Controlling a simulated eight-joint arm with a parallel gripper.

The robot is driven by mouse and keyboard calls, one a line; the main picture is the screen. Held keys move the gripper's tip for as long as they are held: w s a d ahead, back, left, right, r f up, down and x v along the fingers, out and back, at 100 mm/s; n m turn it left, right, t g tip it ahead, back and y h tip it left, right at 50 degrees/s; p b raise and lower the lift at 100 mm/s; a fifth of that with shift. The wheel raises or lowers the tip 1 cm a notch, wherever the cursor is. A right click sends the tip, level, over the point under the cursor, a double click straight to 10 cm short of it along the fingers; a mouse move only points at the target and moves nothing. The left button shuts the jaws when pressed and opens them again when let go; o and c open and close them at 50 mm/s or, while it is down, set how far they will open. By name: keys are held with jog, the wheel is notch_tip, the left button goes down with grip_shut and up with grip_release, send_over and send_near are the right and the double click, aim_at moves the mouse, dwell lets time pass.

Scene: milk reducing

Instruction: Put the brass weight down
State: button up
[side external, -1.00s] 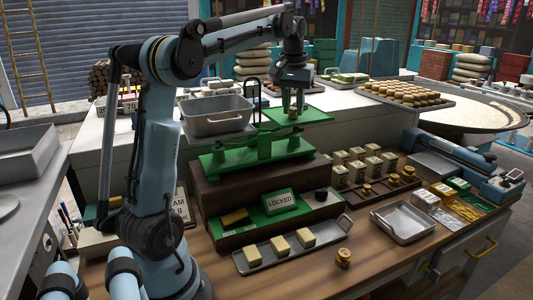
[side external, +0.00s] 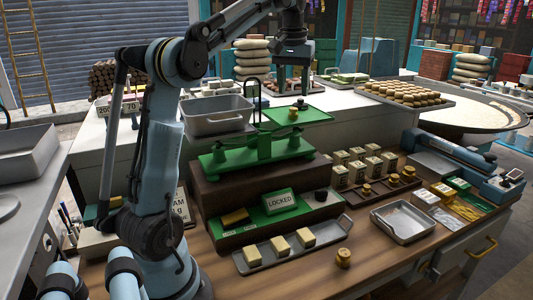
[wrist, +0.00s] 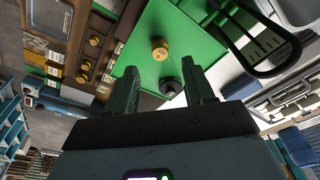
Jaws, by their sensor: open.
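A small brass weight (side external: 293,113) stands upright on the green right-hand pan (side external: 316,115) of the balance scale. It also shows in the wrist view (wrist: 159,49), beyond the fingertips and apart from them. My gripper (side external: 294,90) is open and empty, above the pan. Its two spread fingers also show in the wrist view (wrist: 160,80).
A grey tub (side external: 216,115) sits on the scale's other side. A "LOCKED" sign (side external: 280,202) stands below the beam. Another brass weight (side external: 343,258) stands on the front counter, near a tray (side external: 336,233) of pale blocks. More weights sit in a wooden rack (side external: 378,190).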

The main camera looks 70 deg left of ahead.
jog(key=s+d+f+m+t, duration=0.1)
jog(key=d+f+m+t, duration=0.1)
jog(key=d, duration=0.5)
jog(key=s+d+f+m+t, duration=0.1)
jog(key=d+f+m, duration=0.15)
jog(key=d, duration=0.55)
jog(key=s+d+f+m+t, duration=0.1)
jog(key=s+d+f+m, duration=0.1)
jog(key=d+f, duration=0.3)
jog(key=s+d+f+m+t+h, duration=0.1)
jog(key=s+d+f+m+t, duration=0.1)
jog(key=s+d+f, duration=0.2)
notch_tip(320, 180, down, 4)
jog(key=shift+s+d+r, duration=0.1)
jog(key=shift+s+d, duration=0.3)
jog(key=shift+s, duration=0.25)
jog(key=shift+o, duration=0.3)
jog(key=shift+m, duration=0.25)
